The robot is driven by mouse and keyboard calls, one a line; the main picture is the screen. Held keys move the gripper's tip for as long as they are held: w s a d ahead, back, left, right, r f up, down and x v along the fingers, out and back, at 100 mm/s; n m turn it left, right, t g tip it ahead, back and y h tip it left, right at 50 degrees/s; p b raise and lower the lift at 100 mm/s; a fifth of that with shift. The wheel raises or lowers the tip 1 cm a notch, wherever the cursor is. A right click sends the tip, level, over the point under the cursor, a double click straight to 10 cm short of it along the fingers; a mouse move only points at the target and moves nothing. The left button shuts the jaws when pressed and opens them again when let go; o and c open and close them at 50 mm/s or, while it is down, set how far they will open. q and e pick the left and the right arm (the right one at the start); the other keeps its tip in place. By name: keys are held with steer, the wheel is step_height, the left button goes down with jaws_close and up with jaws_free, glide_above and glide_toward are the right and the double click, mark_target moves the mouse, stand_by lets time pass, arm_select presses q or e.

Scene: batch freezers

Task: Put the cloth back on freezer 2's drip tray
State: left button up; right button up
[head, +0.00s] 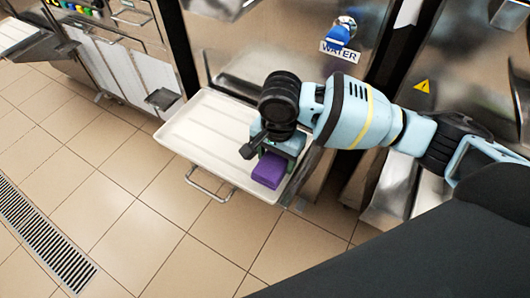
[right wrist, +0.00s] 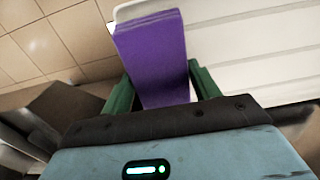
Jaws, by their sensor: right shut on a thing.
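The purple folded cloth (head: 268,170) is at the right part of the white drip tray (head: 200,125) in the head view. My right gripper (head: 272,158) is above the tray and shut on the cloth. In the right wrist view the cloth (right wrist: 152,55) stands between the two green fingers of my right gripper (right wrist: 160,85), with the white tray (right wrist: 250,50) beyond. I cannot tell whether the cloth touches the tray. My left gripper is not in view.
A steel freezer front with a blue tap (head: 340,35) and a WATER label (head: 340,51) rises behind the tray. A metal handle (head: 208,188) sticks out at the tray's front. A floor drain grate (head: 42,235) lies at left. The tiled floor in front is clear.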

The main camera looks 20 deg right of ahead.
mark_target(266, 152)
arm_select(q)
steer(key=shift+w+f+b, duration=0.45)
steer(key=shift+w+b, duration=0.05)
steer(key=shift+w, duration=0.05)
arm_select(e)
steer(key=w, duration=0.5)
steer(key=shift+w+a+f, duration=0.1)
steer(key=shift+a+f, duration=0.1)
steer(key=shift+a, duration=0.1)
steer(key=shift+f, duration=0.15)
step_height(266, 152, down, 3)
steer(key=shift+f+b, duration=0.2)
steer(key=shift+b, duration=0.5)
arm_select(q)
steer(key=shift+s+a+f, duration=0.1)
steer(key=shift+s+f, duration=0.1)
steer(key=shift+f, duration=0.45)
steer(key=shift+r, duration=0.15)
arm_select(e)
steer(key=o, duration=1)
